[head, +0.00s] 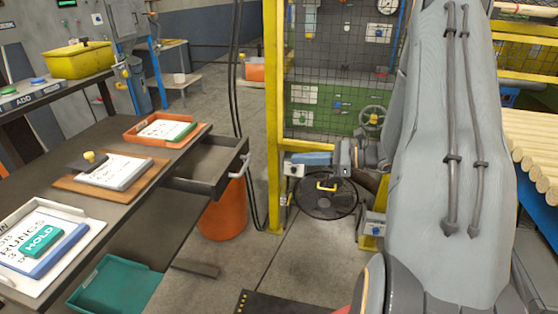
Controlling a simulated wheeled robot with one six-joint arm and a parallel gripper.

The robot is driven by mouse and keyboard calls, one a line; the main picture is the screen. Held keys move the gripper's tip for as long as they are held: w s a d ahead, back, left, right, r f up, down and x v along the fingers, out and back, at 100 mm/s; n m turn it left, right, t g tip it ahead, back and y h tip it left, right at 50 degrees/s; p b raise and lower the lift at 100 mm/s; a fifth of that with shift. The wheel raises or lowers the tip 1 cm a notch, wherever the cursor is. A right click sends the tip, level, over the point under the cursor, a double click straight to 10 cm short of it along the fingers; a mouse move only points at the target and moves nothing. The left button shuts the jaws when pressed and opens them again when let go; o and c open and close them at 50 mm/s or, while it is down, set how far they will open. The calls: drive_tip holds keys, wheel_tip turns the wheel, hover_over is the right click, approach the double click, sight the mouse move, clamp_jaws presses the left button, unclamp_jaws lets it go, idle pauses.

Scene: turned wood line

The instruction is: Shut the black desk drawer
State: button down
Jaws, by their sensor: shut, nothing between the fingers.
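The black desk drawer (203,181) stands open, pulled out to the right from under the dark desk top (120,139). Its inside looks empty. Its light grey handle (240,164) is on the front panel at the right end. My gripper (284,164) is to the right of the handle, apart from it in the picture, and points left toward the drawer front. It is shut and holds nothing. My arm covers much of the right side.
An orange bin (222,208) stands on the floor below the drawer. A yellow post (273,110) and mesh fence rise behind my gripper. Trays (130,139) with papers lie on the desk. A teal tray (112,287) is lower down.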

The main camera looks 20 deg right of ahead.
drive_tip(key=p+x, duration=0.5)
drive_tip(key=x, duration=0.8)
drive_tip(key=shift+a, duration=0.2)
drive_tip(key=shift+w, duration=0.15)
